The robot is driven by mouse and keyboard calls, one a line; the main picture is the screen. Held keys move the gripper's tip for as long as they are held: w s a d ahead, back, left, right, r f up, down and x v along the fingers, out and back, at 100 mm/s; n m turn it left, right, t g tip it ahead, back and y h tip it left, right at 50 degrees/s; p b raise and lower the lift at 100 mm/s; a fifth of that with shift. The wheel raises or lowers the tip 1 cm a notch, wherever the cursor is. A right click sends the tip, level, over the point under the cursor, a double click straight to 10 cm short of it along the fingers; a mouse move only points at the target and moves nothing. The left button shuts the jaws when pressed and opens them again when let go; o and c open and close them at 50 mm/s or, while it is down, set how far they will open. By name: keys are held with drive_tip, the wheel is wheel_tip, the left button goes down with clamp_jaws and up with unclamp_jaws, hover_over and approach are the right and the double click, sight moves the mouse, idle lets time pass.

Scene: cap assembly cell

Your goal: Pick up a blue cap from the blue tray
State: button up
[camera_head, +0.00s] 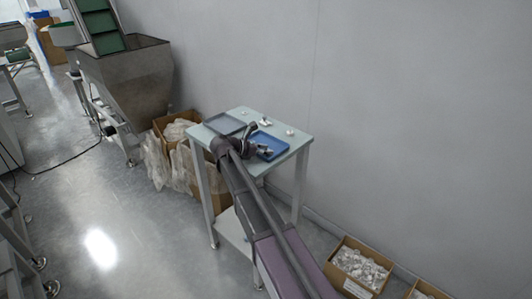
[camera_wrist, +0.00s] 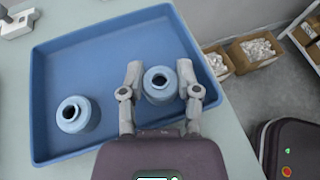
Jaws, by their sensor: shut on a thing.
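The blue tray (camera_wrist: 105,48) lies on a small table and fills much of the wrist view. It also shows in the head view (camera_head: 277,144), partly behind my arm. Two blue caps with dark round openings are in the wrist view. One cap (camera_wrist: 75,115) stands in the left part of the tray, apart from my gripper. The other cap (camera_wrist: 158,88) is between the two fingers of my gripper (camera_wrist: 160,85), near the tray's right side. My gripper is shut on this cap. I cannot tell whether the held cap touches the tray floor.
A grey tray (camera_head: 225,123) lies on the table (camera_head: 206,133) beside the blue one, with small light parts (camera_head: 265,121) near the back edge. Open boxes (camera_head: 357,268) stand on the floor at right. A metal hopper (camera_head: 133,82) stands to the left.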

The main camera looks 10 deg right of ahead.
drive_tip(key=shift+r, duration=0.15)
wheel_tip(320, 180, up, 3)
drive_tip(key=p, duration=0.3)
drive_tip(key=shift+r+p, duration=0.2)
drive_tip(key=shift+p, duration=0.15)
drive_tip(key=s+a, duration=0.1)
drive_tip(key=s, duration=0.4)
drive_tip(key=s+r+p, duration=0.1)
drive_tip(key=s, duration=0.4)
drive_tip(key=s+a, duration=0.1)
drive_tip(key=s, duration=0.4)
drive_tip(key=shift+s+a+r, duration=0.15)
drive_tip(key=shift+s+a, duration=0.15)
drive_tip(key=shift+s, duration=0.1)
drive_tip(key=shift+r, duration=0.1)
